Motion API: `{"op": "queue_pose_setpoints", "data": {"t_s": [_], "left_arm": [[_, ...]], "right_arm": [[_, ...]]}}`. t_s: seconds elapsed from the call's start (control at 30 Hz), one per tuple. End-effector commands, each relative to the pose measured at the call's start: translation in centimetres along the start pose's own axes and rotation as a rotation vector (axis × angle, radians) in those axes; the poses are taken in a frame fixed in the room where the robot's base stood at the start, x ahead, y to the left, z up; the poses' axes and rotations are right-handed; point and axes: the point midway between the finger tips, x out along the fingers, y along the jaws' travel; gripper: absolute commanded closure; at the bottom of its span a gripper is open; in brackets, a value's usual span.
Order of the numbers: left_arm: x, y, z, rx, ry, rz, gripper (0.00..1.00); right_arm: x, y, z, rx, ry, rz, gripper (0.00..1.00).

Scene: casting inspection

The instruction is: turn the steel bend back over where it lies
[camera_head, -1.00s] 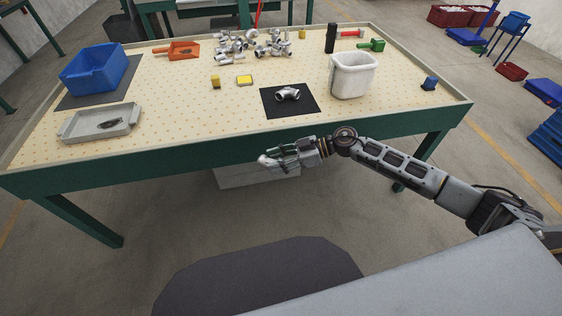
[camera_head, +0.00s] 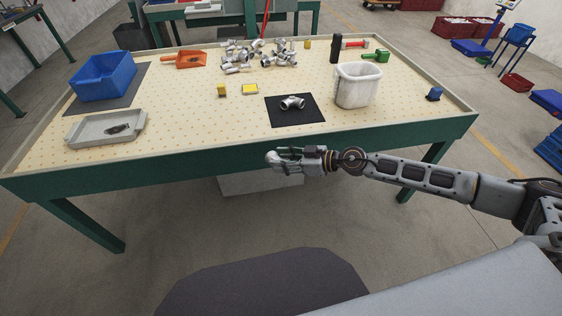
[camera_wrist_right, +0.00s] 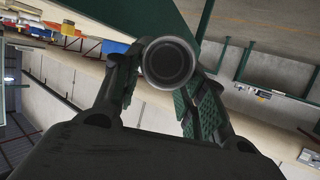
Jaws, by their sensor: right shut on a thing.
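My right gripper (camera_head: 290,157) is in front of the table's near edge, in the head view. It is shut on a grey steel bend (camera_head: 272,159), whose rounded end sticks out to the left of the fingers. In the right wrist view the bend (camera_wrist_right: 167,62) shows a round, dark open end between the two fingers (camera_wrist_right: 155,85). Another steel fitting (camera_head: 292,103) lies on the black mat (camera_head: 310,117), beyond the gripper and apart from it. Its exact shape is too small to tell. My left gripper is not in view.
The table (camera_head: 190,135) also bears a white bin (camera_head: 357,88), a grey tray (camera_head: 85,130), a blue bin (camera_head: 105,80), a heap of steel fittings (camera_head: 258,55), a yellow block (camera_head: 222,90) and a blue block (camera_head: 434,95).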

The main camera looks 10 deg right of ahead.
Motion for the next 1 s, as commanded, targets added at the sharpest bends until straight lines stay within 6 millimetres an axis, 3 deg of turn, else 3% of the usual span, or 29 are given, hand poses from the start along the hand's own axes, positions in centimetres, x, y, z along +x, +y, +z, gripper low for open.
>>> {"op": "queue_pose_setpoints", "data": {"t_s": [1.0], "left_arm": [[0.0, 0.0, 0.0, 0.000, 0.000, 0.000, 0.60]], "right_arm": [[-1.2, 1.2, 0.3, 0.040, 0.002, 0.112, 1.00]]}}
